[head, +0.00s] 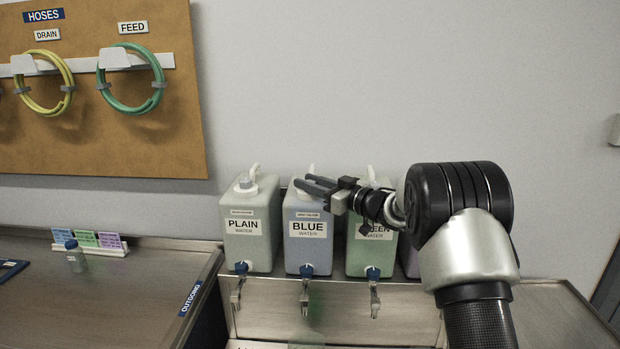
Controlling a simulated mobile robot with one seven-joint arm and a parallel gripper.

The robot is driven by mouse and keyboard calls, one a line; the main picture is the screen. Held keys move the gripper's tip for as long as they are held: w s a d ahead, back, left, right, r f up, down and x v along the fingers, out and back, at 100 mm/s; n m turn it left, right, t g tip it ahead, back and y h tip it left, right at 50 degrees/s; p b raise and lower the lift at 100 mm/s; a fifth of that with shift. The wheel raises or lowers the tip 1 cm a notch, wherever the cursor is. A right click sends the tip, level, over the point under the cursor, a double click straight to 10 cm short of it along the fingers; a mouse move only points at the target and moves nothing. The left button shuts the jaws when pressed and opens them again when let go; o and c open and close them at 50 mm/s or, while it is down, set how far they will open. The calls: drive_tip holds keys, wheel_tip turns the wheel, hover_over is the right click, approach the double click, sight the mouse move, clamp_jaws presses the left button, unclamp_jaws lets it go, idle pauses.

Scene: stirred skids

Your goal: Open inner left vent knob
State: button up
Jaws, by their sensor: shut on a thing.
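Several jugs stand in a row on a metal stand. The inner left one is the jug labelled BLUE WATER (308,250), between the PLAIN WATER jug (252,245) and the GREEN WATER jug (368,257). My gripper (304,182) reaches in from the right, level with the top of the BLUE jug. Its dark fingers are shut at the spot of that jug's vent knob. The fingers hide the knob, so I cannot see how far it is turned. The BLUE jug's white handle (311,169) shows just behind the fingers.
My arm crosses above the GREEN jug and hides most of a fourth jug (408,260). Taps (305,285) hang below the jugs. A small bottle (75,257) and coloured cards (86,240) stand on the left bench. Hoses (133,107) hang on the board.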

idle(0.4)
drive_tip(key=o, duration=1.1)
drive_tip(key=shift+a, duration=0.1)
drive_tip(key=b+v, duration=0.1)
drive_tip(key=v, duration=1.6)
drive_tip(key=shift+d+b, duration=0.25)
drive_tip(key=shift+b, duration=0.1)
